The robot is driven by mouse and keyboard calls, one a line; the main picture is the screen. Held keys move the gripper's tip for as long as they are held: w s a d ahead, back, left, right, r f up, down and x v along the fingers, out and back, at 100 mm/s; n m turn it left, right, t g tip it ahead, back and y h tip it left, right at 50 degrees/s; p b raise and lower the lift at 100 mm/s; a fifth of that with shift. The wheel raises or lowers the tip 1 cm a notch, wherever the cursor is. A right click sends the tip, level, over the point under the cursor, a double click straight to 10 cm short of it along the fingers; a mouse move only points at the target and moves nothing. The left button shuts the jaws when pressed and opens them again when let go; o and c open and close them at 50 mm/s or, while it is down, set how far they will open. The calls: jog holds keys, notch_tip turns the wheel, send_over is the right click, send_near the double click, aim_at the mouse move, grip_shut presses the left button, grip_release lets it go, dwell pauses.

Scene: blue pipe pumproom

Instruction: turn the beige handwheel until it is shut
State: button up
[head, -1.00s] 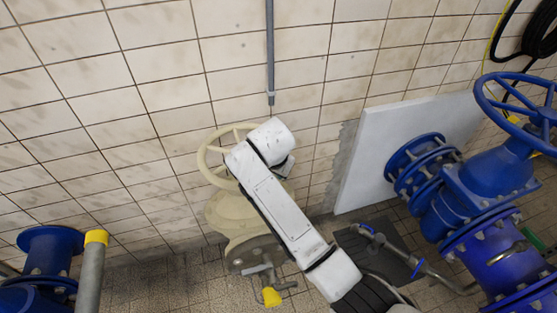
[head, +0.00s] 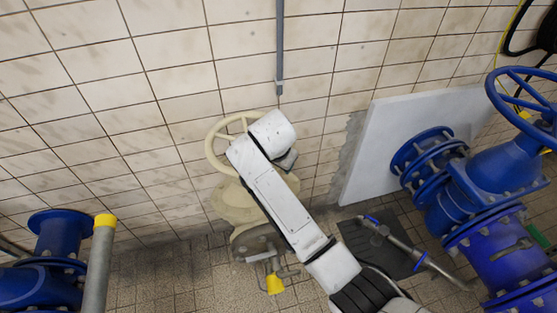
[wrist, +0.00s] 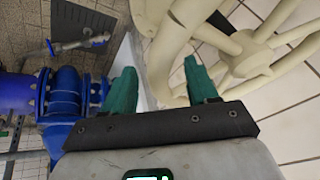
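The beige handwheel (head: 213,147) sits on a beige valve body (head: 232,205) against the tiled wall in the head view. My arm covers the wheel's right part. My gripper is mostly hidden behind my arm's end there. In the wrist view the handwheel (wrist: 240,55) fills the upper middle and right, with its rim and spokes close to the fingers. My gripper (wrist: 162,80) has two green fingers standing apart. The rim lies ahead of the gap, and the right finger overlaps the wheel in the picture. I cannot tell whether either finger touches it.
A large blue valve with its own blue handwheel (head: 520,100) stands at the right, before a white panel (head: 400,140). A blue pipe (head: 60,235) and a grey post with a yellow cap (head: 104,220) stand at the left.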

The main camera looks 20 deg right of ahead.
jog(key=shift+r, duration=0.1)
jog(key=shift+r, duration=0.15)
jog(key=b+v, duration=0.1)
jog(key=v, duration=0.9)
jog(key=shift+s, duration=0.15)
jog(key=s+d+f+n+g, duration=0.1)
jog(key=s+d+f+n, duration=0.1)
jog(key=s+d+f, duration=0.5)
jog(key=s+d+f+n+g+y, duration=0.15)
jog(key=s+f, duration=0.35)
jog(key=s, duration=0.5)
jog(key=s+d+f+n, duration=0.3)
jog(key=s+f, duration=0.2)
jog(key=s, duration=0.4)
jog(key=s+d+f+n+g, duration=0.1)
jog(key=s+d+n, duration=0.1)
jog(key=s, duration=0.9)
jog(key=shift+s+d+n, duration=0.3)
jog(key=shift+d+n, duration=0.05)
jog(key=shift+d, duration=0.35)
jog(key=shift+f, duration=0.15)
